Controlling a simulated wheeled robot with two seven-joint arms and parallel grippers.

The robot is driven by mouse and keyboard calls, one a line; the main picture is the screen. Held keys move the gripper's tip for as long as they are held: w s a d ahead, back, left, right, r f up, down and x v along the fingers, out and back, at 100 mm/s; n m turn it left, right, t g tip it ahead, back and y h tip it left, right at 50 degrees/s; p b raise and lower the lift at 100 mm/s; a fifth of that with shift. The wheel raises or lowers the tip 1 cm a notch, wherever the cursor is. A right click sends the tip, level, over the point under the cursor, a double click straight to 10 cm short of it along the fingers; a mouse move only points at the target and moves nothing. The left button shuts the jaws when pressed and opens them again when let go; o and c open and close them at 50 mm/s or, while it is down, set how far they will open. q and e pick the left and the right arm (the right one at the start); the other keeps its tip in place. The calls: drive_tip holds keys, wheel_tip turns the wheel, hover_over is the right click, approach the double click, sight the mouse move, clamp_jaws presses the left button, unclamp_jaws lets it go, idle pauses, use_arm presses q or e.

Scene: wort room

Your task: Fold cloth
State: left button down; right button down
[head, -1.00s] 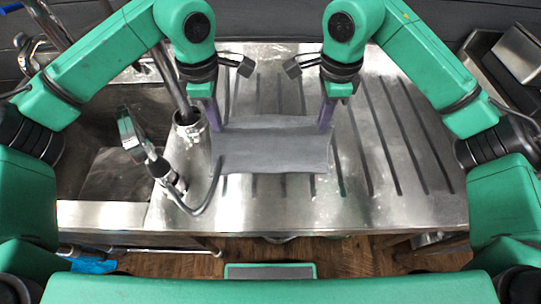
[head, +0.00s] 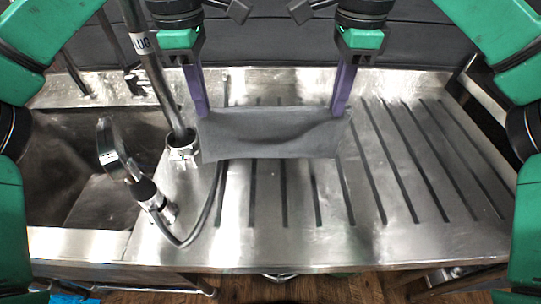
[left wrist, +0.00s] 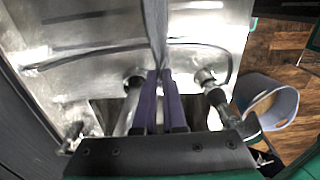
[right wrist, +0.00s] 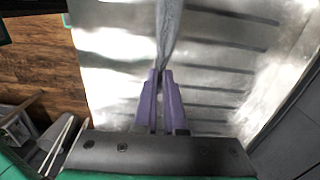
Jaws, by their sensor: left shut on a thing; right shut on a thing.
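The grey cloth (head: 270,135) hangs between my two grippers above the steel drainboard, its upper edge sagging slightly in the middle. My left gripper (head: 202,112) is shut on its upper left corner. My right gripper (head: 338,110) is shut on its upper right corner. In the left wrist view the purple fingers (left wrist: 160,75) pinch the cloth, which shows edge-on as a thin grey strip (left wrist: 155,30). In the right wrist view the fingers (right wrist: 160,75) also pinch the cloth (right wrist: 168,30). The far side of the cloth is hidden.
The grooved drainboard (head: 400,215) is clear to the right and in front. Left of the cloth stand a steel pole (head: 160,80) and a spray tap (head: 150,195) with a looping hose. A sink (head: 60,150) lies further left. A bucket (left wrist: 270,100) stands on the floor.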

use_arm(q)
drive_tip(key=shift+r, duration=0.6)
use_arm(e)
drive_tip(key=shift+r, duration=0.6)
use_arm(q)
drive_tip(key=shift+w, duration=0.1)
use_arm(e)
drive_tip(key=shift+w, duration=0.1)
use_arm(q)
drive_tip(key=shift+p, duration=0.3)
